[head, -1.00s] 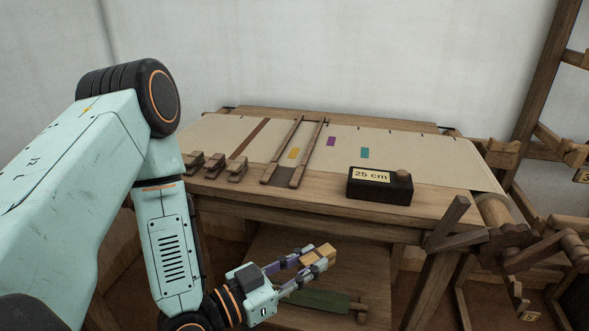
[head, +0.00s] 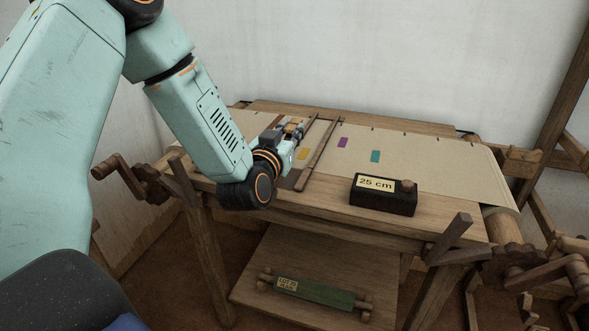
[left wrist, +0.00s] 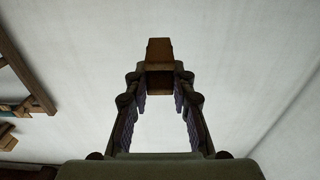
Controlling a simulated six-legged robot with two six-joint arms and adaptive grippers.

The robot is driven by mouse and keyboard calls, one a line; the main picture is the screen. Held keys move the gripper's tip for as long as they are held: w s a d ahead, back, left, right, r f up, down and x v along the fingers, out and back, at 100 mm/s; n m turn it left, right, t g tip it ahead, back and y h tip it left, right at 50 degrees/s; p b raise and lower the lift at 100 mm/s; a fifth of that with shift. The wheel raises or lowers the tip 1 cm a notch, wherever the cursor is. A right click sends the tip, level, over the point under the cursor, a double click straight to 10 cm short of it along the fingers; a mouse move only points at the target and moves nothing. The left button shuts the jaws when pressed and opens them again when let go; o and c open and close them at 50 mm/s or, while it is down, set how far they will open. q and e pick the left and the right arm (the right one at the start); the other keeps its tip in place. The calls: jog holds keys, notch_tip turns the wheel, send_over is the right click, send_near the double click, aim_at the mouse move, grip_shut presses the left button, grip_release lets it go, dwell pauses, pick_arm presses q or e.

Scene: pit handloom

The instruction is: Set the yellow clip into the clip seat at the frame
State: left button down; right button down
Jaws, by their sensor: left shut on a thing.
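My left gripper (head: 291,130) is over the loom's cloth, beside the left bar of the wooden frame (head: 318,155). It is shut on the yellow clip (head: 293,127), which shows small and partly covered by the fingers. In the left wrist view the clip (left wrist: 159,52) is a brown-orange block between the fingertips (left wrist: 160,78), with the pale wall behind it. I cannot make out the clip seat, or whether the clip touches the frame. My right gripper is not in view.
A black box marked "25 cm" (head: 383,195) stands at the table's front edge. Yellow (head: 303,153), purple (head: 342,142) and teal (head: 375,156) patches lie on the cloth (head: 440,165). A green roller (head: 313,292) lies on the lower shelf.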

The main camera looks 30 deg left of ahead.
pick_arm(q)
jog(key=b, duration=0.2)
send_over(290, 178)
notch_tip(290, 178, down, 5)
jog(key=shift+a+f, duration=0.1)
jog(key=shift+d+f, duration=0.2)
jog(key=shift+f, duration=0.25)
notch_tip(290, 178, down, 3)
jog(key=shift+s+a+f+b, duration=0.1)
jog(key=shift+a+b, duration=0.05)
jog(key=shift+b, duration=0.5)
jog(key=shift+f, duration=0.2)
jog(key=shift+r, duration=0.1)
jog(key=c, duration=1.1)
grip_release()
jog(key=shift+c, duration=0.2)
